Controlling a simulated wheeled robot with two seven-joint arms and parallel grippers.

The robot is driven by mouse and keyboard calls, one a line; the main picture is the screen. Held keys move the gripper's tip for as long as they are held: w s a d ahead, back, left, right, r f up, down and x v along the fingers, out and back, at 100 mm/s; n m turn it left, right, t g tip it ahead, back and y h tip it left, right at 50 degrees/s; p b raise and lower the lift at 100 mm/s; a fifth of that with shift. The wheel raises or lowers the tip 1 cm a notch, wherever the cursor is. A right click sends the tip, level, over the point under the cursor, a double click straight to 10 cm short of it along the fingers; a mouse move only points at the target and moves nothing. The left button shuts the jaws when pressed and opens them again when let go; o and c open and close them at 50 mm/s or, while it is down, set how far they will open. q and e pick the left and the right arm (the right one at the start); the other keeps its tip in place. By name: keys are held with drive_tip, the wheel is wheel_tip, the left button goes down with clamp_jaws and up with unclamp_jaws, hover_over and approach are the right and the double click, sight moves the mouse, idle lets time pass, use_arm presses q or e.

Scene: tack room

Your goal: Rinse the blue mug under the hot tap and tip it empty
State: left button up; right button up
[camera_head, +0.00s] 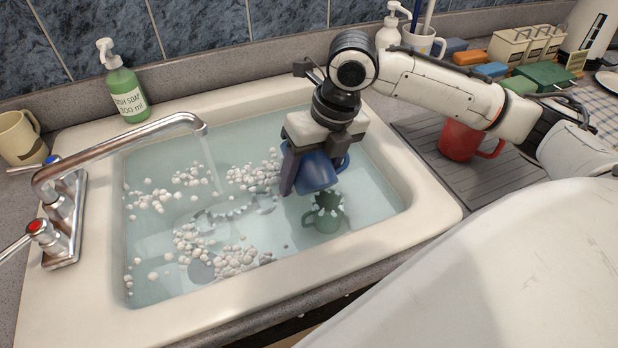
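My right gripper (308,162) comes in from the right and is shut on the blue mug (316,173) over the right part of the sink. The mug is tilted and partly hidden by the gripper; its inside does not show. The tap spout (130,148) reaches over the sink, and a thin stream of water (209,163) falls from its end, left of the mug and apart from it. A red-marked tap handle (38,228) and a blue-marked one (52,160) stand at the left rim. My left gripper is not in view.
The sink (424,215) holds water with white foam beads. A green mug (325,214) sits in it below the blue mug. A soap bottle (125,90) and a beige mug (20,138) stand behind and left. A red mug (462,142) stands on the drainer at right.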

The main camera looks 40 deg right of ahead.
drive_tip(key=t+b, duration=0.2)
drive_tip(key=b, duration=0.1)
drive_tip(key=w+t+h+b, duration=0.1)
drive_tip(key=t+b, duration=0.2)
drive_tip(key=shift+w+d+f, duration=0.15)
drive_tip(key=shift+d, duration=0.05)
drive_tip(key=t+b, duration=0.1)
drive_tip(key=b, duration=0.1)
drive_tip(key=w+t+b, duration=0.1)
drive_tip(key=t+b, duration=0.1)
drive_tip(key=shift+w+d+n+h+b, duration=0.1)
drive_tip(key=shift+w+n+h+b, duration=0.2)
drive_tip(key=shift+n+b, duration=0.1)
drive_tip(key=r+p, duration=0.1)
drive_tip(key=p, duration=0.3)
drive_tip(key=shift+w+d+r+t, duration=0.1)
drive_tip(key=shift+w+r+t, duration=0.15)
drive_tip(key=shift+r+t, duration=0.15)
drive_tip(key=shift+f+p, duration=0.1)
drive_tip(key=shift+p, duration=0.3)
drive_tip(key=shift+w+t+p, duration=0.3)
drive_tip(key=shift+t+p, duration=0.05)
drive_tip(key=shift+t, duration=0.35)
drive_tip(key=shift+w+d+f+b, duration=0.15)
drive_tip(key=shift+f+b, duration=0.15)
drive_tip(key=shift+b, duration=0.3)
drive_tip(key=shift+w+r+t+h, duration=0.2)
drive_tip(key=shift+t+h, duration=0.1)
drive_tip(key=shift+t, duration=0.3)
drive_tip(key=shift+n, duration=0.3)
